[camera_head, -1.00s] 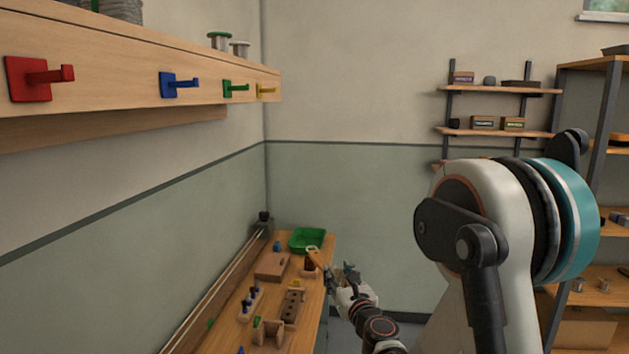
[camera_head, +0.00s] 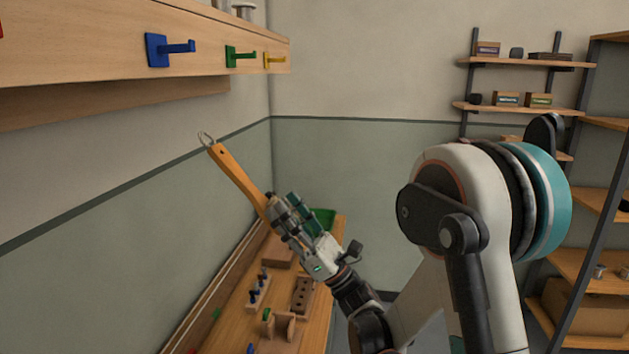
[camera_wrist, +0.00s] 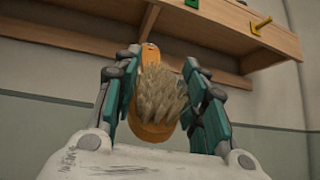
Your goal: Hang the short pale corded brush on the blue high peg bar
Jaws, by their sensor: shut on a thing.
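The brush has an orange-tan handle (camera_head: 237,177) with a cord loop (camera_head: 206,139) at its upper end. My gripper (camera_head: 277,208) is shut on the brush near its bristle end, and the handle tilts up to the left. In the wrist view the pale bristles (camera_wrist: 160,95) face the camera between my teal fingers. The blue peg (camera_head: 172,49) sticks out from the wooden rail, above and left of the loop. The loop is apart from the peg and lower than it. The bristles are hidden in the head view.
The wooden rail (camera_head: 90,60) also bears a green peg (camera_head: 240,56) and a yellow peg (camera_head: 275,60); a red one is cut off at the left edge. The workbench (camera_head: 235,320) below holds wooden blocks and a green tray (camera_head: 322,218). Shelves stand at right.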

